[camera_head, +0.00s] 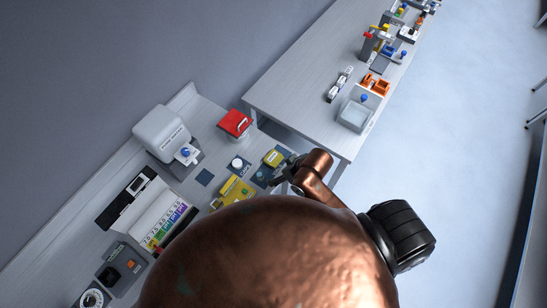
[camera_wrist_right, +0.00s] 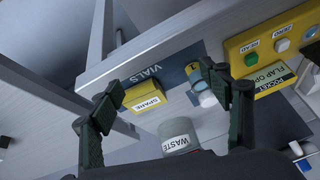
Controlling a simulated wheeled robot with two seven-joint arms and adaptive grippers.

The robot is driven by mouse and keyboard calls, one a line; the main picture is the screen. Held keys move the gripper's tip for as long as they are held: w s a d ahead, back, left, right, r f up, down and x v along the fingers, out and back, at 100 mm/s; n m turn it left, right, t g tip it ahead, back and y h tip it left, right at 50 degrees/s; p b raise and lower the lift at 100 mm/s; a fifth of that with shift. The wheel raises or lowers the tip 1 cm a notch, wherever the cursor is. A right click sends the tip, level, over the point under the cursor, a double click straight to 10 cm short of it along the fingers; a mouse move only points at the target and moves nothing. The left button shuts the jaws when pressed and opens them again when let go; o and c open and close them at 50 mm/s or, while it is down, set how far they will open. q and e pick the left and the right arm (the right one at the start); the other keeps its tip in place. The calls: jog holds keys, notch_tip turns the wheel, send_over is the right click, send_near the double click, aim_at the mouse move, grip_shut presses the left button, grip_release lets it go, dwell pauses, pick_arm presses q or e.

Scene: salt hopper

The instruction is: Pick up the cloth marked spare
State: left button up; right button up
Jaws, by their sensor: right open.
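The yellow cloth marked SPARE (camera_wrist_right: 143,92) lies near the table edge in the right wrist view, beside the dark mat marked VIALS (camera_wrist_right: 178,68). A small yellow piece (camera_head: 273,157) in the head view looks like the same cloth. My right gripper (camera_wrist_right: 162,84) is open, with its two fingers spread wide and the cloth showing between them, nearer the left finger. Nothing is held; whether a finger touches the cloth cannot be told. In the head view the right gripper (camera_head: 287,172) is beside the yellow piece, partly hidden by my arm. My left gripper is not in view.
Close by are a grey cylinder marked WASTE (camera_wrist_right: 178,135), a small blue-and-white item (camera_wrist_right: 207,98) and a yellow panel with buttons (camera_wrist_right: 262,48). A red-lidded container (camera_head: 235,122) and white machine (camera_head: 160,130) stand behind. A clear box (camera_head: 354,115) stands on the other table.

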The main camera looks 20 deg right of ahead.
aim_at(273, 157)
jog(key=w+a+n, duration=0.1)
jog(key=a, duration=0.2)
jog(key=w+a+r+n+g, duration=0.1)
jog(key=w+a, duration=0.1)
jog(key=a, duration=0.1)
jog(key=w+a+r+n+y, duration=0.1)
jog(key=a, duration=0.2)
jog(key=shift+w+r+g, duration=0.15)
jog(key=shift+w+g, duration=0.25)
jog(key=shift+w+n+g, duration=0.25)
jog(key=shift+n+g, duration=0.15)
jog(key=w+d+r+h, duration=0.1)
jog(key=d, duration=0.2)
jog(key=w+d+m+g+h, duration=0.1)
jog(key=d, duration=0.2)
jog(key=w+d+r+g+h, duration=0.1)
jog(key=d, duration=0.2)
jog(key=shift+w+r+m+h, duration=0.2)
jog(key=shift+r+m+h, duration=0.1)
jog(key=shift+r+h, duration=0.1)
jog(key=shift+d+f, duration=0.1)
jog(key=shift+d, duration=0.1)
jog(key=f, duration=0.7)
jog(key=shift+w+d+f+p, duration=0.25)
jog(key=shift+w+d+p, duration=0.05)
jog(key=shift+w+p, duration=0.1)
jog(key=c, duration=0.9)
jog(key=shift+r, duration=0.1)
